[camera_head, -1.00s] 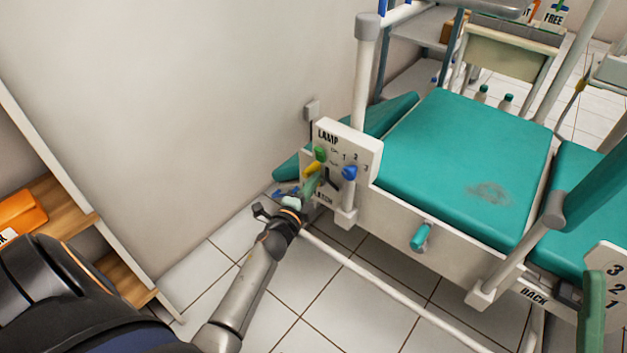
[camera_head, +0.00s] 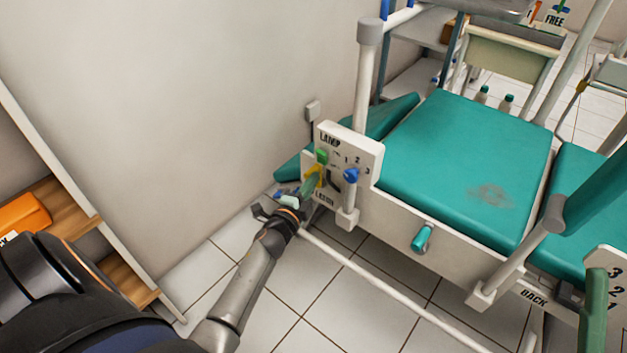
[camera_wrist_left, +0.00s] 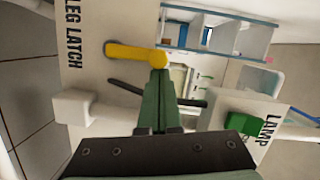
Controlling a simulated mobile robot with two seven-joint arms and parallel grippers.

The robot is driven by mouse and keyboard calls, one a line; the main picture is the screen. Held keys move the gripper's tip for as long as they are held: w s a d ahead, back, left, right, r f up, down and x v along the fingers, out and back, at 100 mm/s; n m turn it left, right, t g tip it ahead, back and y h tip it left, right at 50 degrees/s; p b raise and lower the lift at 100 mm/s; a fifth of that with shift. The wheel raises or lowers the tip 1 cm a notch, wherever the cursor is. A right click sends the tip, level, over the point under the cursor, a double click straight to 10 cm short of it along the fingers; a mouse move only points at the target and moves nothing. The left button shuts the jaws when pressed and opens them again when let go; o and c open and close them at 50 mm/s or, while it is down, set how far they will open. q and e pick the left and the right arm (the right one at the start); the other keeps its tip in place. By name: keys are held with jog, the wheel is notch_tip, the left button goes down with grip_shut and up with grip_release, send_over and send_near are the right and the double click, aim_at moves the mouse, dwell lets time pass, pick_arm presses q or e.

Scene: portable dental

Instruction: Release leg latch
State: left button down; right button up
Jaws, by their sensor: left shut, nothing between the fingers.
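The leg latch is a yellow lever (camera_wrist_left: 135,55) beside the "LEG LATCH" lettering on a white panel (camera_wrist_left: 88,75) of the dental chair. It also shows in the head view (camera_head: 313,173), partly covered by my gripper. My left gripper (camera_wrist_left: 158,75) has its green fingers closed together with nothing between them. Its tips are right at the lever's rounded end in the wrist view; I cannot tell whether they touch it. In the head view the left gripper (camera_head: 308,186) is in front of the panel. My right gripper is not in view.
A green knob (camera_head: 321,156) by the "LAMP" lettering and a blue knob (camera_head: 351,174) by numbers sit close on the same panel. The teal seat (camera_head: 465,150) is to the right. A shelf with an orange box (camera_head: 22,214) is at the left. A wall stands behind.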

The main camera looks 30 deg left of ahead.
pick_arm(q)
jog(key=shift+a+r, duration=0.1)
jog(key=shift+a, duration=0.05)
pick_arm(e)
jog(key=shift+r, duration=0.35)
pick_arm(q)
jog(key=shift+a+r+n+p, duration=0.2)
jog(key=shift+a+n+p, duration=0.3)
jog(key=shift+p, duration=0.6)
jog(key=a+f+n+g+h+p, duration=0.1)
jog(key=a+f+n+h+p, duration=0.1)
jog(key=a+n+p, duration=0.3)
jog(key=shift+w+a+f+n+g, duration=0.15)
jog(key=shift+w+a+n+g, duration=0.2)
jog(key=shift+a+n, duration=0.85)
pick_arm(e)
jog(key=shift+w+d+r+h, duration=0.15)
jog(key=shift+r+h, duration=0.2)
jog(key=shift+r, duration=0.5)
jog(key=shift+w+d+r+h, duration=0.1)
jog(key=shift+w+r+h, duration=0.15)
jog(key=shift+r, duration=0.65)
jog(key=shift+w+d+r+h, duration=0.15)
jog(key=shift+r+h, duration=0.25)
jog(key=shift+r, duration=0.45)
pick_arm(q)
jog(key=shift+d, duration=0.25)
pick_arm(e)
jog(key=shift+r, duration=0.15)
